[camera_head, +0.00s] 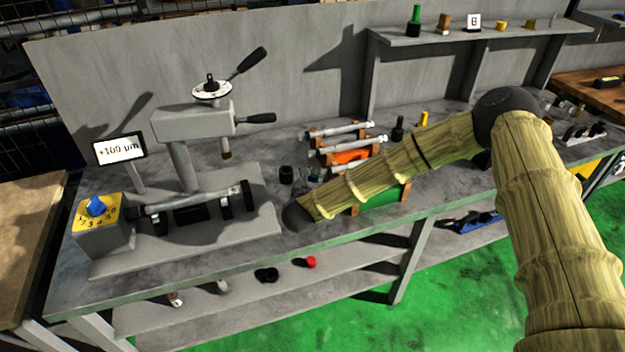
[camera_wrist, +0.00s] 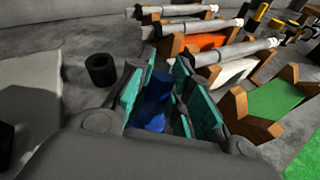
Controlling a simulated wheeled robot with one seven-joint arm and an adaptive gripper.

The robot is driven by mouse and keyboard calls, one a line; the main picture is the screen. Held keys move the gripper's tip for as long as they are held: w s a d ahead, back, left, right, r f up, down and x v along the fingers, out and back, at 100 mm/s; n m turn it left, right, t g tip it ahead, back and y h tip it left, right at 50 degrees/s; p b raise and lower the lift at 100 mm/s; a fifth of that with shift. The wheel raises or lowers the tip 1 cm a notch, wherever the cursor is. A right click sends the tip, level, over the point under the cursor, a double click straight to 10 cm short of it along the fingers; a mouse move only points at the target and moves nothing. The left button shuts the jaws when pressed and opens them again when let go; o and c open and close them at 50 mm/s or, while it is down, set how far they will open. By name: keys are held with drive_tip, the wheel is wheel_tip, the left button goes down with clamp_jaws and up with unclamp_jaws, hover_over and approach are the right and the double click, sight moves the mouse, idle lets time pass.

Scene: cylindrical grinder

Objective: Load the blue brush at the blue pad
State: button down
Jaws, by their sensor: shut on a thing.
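In the wrist view my gripper (camera_wrist: 165,88) points away over the grey bench, its teal-lined fingers closed on a blue piece, the blue brush (camera_wrist: 157,104). Only part of the brush shows between the fingers, and its bristles cannot be made out. In the head view my arm covers most of the gripper, which is over the bench between the grinder and the wooden racks. I cannot identify a blue pad in either view. A blue item (camera_head: 478,222) lies on the lower shelf at right; I cannot tell what it is.
A black cup (camera_wrist: 101,70) stands left of my fingers. The grinder (camera_head: 190,125) and its yellow dial box (camera_head: 100,225) are at left. A raised shelf (camera_head: 470,40) is at the back.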

drive_tip(key=shift+r+p, duration=0.5)
drive_tip(key=shift+r, duration=2.7)
